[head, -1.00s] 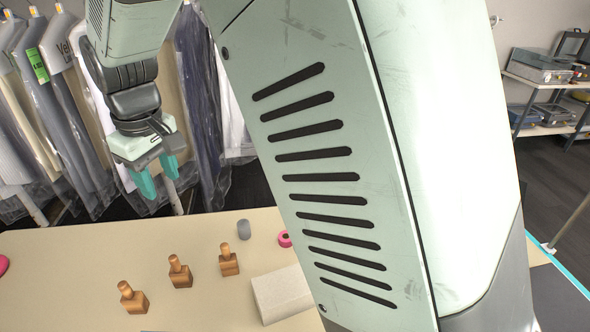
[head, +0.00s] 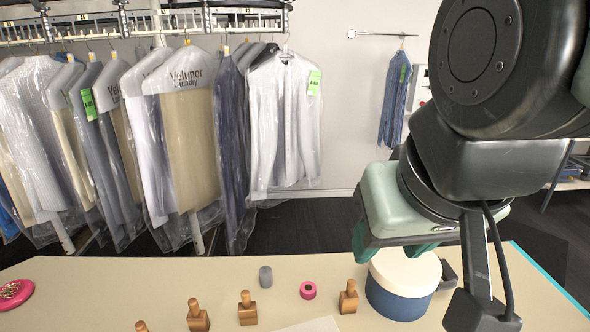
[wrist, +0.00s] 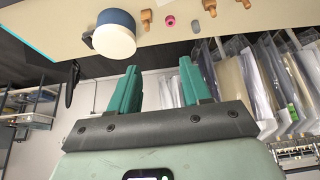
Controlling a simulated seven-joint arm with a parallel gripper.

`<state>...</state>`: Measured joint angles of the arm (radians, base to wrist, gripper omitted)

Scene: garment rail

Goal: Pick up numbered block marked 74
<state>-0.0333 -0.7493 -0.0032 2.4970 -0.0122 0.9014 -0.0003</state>
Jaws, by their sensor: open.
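Several wooden blocks with round knobs stand in a row along the table's near side in the head view: one (head: 141,326) cut by the lower edge, one (head: 197,315), one (head: 247,307), and one (head: 348,297) farther right. No number is readable, so I cannot tell which is 74. Some blocks (wrist: 209,6) show at the top of the upside-down wrist view.
A blue tub with a white lid (head: 400,298) stands at the table's right. A grey cylinder (head: 265,277), a pink roll (head: 308,290) and a pink disc (head: 14,293) lie on the beige table (head: 120,285). Bagged garments (head: 185,130) hang behind; the table's left middle is clear.

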